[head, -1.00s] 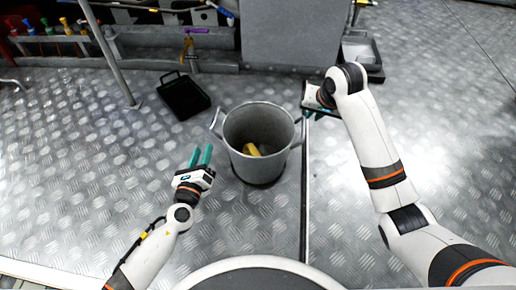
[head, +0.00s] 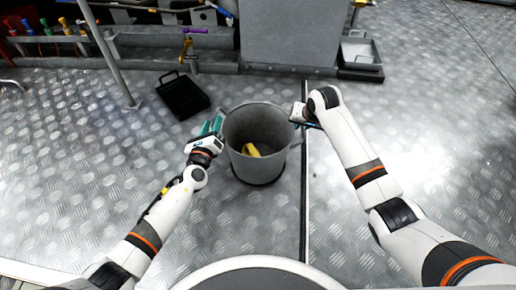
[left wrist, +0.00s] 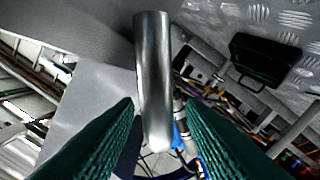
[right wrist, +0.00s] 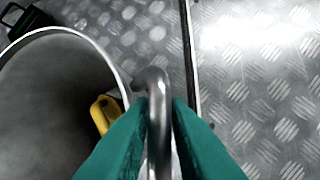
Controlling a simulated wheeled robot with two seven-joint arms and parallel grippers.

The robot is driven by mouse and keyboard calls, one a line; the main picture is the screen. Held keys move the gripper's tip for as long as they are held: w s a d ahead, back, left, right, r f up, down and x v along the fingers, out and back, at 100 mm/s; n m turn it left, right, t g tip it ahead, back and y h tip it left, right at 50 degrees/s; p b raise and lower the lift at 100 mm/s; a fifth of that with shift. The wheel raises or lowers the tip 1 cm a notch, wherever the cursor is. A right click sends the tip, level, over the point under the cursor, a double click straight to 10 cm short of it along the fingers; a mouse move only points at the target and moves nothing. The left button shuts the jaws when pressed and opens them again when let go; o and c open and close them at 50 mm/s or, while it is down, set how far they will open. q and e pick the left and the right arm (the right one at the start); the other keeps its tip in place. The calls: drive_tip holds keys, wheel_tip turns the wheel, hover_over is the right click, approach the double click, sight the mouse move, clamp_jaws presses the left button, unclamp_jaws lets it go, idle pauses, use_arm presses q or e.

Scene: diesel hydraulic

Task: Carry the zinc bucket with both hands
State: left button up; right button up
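The zinc bucket (head: 258,170) stands upright on the metal floor, with a yellow object (head: 251,150) inside. My left gripper (head: 214,122) is at the bucket's left handle. In the left wrist view that handle (left wrist: 153,75) lies between the two green fingers (left wrist: 160,115), with gaps beside it, so the gripper looks open around it. My right gripper (head: 304,118) is at the right handle. In the right wrist view the fingers (right wrist: 159,112) press close on both sides of that handle (right wrist: 157,90) and look shut on it. In the head view my grippers hide most of both handles.
A black open tray (head: 183,97) lies on the floor behind and left of the bucket. A grey cabinet (head: 290,35) stands behind it, with grey trays (head: 361,55) at its right. A slanted metal post (head: 108,55) stands at the left. The near floor is clear.

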use_arm(q)
drive_tip(key=shift+w+d, duration=0.1)
drive_tip(key=shift+w, duration=0.45)
use_arm(e)
drive_tip(key=shift+w+a+f, duration=0.1)
drive_tip(key=shift+w+f, duration=0.1)
drive_tip(key=shift+f, duration=0.3)
use_arm(q)
drive_tip(key=c, duration=0.5)
use_arm(e)
clamp_jaws()
use_arm(q)
clamp_jaws()
drive_tip(key=shift+r, duration=0.1)
use_arm(e)
drive_tip(key=shift+w+r, duration=0.1)
